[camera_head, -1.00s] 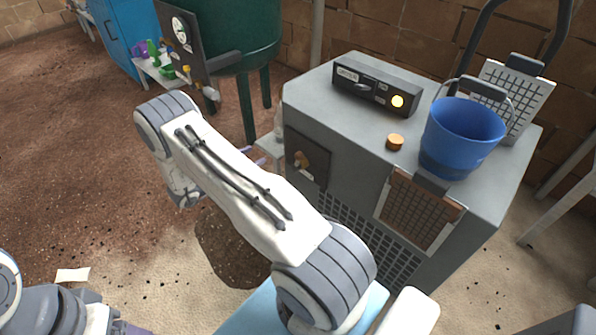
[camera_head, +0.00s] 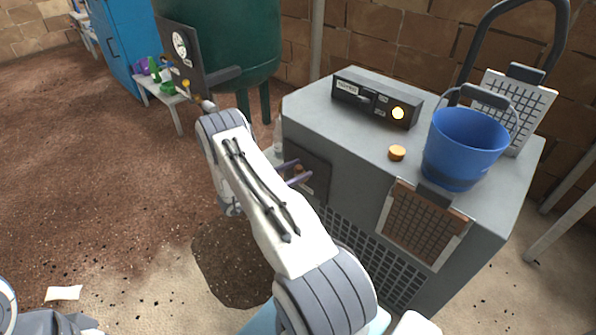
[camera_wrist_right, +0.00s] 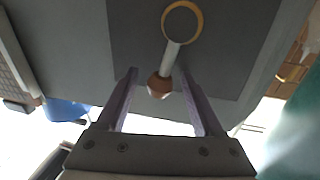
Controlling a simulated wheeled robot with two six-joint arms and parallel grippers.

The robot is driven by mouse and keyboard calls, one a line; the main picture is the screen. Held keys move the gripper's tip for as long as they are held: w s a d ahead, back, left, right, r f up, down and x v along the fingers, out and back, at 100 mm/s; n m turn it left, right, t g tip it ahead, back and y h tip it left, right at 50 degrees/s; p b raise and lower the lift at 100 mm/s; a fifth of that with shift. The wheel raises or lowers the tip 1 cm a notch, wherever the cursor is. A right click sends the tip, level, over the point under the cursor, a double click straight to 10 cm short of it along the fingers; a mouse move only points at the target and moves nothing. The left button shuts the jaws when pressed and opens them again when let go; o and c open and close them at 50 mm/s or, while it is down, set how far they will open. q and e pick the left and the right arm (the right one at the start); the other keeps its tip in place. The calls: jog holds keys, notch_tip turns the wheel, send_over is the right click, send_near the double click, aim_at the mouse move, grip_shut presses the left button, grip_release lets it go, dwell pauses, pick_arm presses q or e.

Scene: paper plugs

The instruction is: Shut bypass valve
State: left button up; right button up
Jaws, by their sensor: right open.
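The valve I take for the bypass valve sits on a dark panel (camera_head: 318,180) on the grey machine's left face. In the right wrist view it shows as a yellow-rimmed ring (camera_wrist_right: 199,22) with a pale lever (camera_wrist_right: 171,54) ending in a brown ball knob (camera_wrist_right: 159,87). My right gripper (camera_head: 304,168) is at the panel with its purple fingers spread. In the right wrist view my right gripper (camera_wrist_right: 158,76) has one finger on each side of the knob, with gaps between. In the head view the fingers partly hide the valve. My left gripper's fingers are out of view.
On the grey machine (camera_head: 300,107) stand a black control box (camera_head: 375,97) with a lit yellow lamp, an orange cap (camera_head: 397,153) and a blue bucket (camera_head: 463,150). A green tank (camera_head: 235,45) and a small white table (camera_head: 170,98) stand behind.

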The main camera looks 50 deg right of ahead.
jog(key=shift+d, duration=0.1)
grip_shut()
dwell(1.4)
